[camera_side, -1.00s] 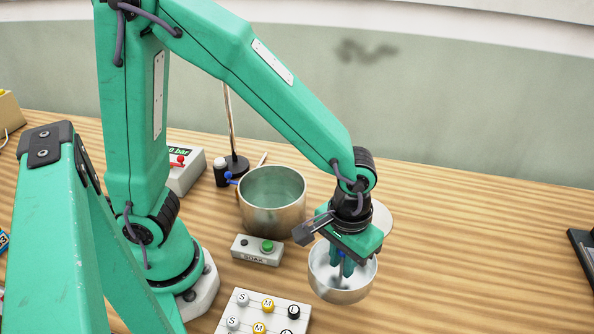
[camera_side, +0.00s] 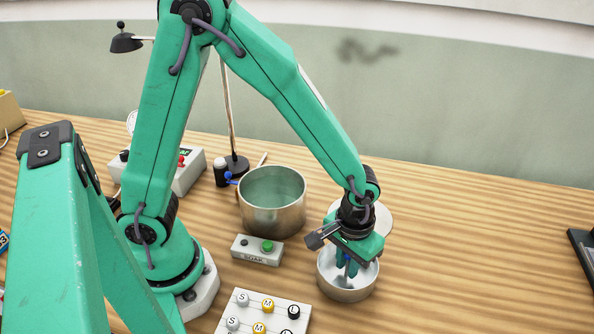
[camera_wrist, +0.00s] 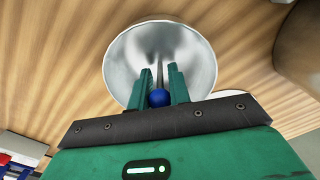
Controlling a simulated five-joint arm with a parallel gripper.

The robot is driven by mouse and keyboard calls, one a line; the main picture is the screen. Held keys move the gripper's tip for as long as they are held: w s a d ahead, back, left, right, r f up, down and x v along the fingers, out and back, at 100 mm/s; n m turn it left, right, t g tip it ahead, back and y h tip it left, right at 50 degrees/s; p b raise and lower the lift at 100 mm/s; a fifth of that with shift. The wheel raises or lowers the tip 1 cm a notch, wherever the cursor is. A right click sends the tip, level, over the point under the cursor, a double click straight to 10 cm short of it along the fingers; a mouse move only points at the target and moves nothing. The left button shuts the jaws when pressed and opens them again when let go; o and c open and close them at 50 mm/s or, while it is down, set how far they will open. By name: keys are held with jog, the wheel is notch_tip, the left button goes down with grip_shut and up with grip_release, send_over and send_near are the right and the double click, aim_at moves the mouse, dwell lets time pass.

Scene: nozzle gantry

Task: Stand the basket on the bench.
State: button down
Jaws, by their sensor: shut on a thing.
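The basket (camera_side: 349,289) is a round, shiny metal bowl with a thin upright stem and a blue knob. It is upright, right of the large metal pot in the side view, at or just above the wooden bench (camera_side: 480,270); I cannot tell whether it touches. My gripper (camera_side: 347,262) points down into it, shut on its stem. In the wrist view, my green fingers (camera_wrist: 160,87) flank the stem and blue knob (camera_wrist: 159,98), and the basket's inside (camera_wrist: 192,60) looks empty. The gripper hides part of the basket's back rim.
The metal pot (camera_side: 272,215) stands left of the basket. A SOAK button box (camera_side: 257,250) and a panel of lettered buttons (camera_side: 262,315) are nearer the front left. A pale disc (camera_side: 380,217) lies behind my wrist. Bench to the right is clear up to a dark object (camera_side: 583,255).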

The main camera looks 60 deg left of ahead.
jog(key=shift+f, duration=0.35)
jog(key=shift+f, duration=0.1)
jog(key=c, duration=1.3)
grip_release()
notch_tip(320, 180, up, 12)
jog(key=shift+r, duration=0.15)
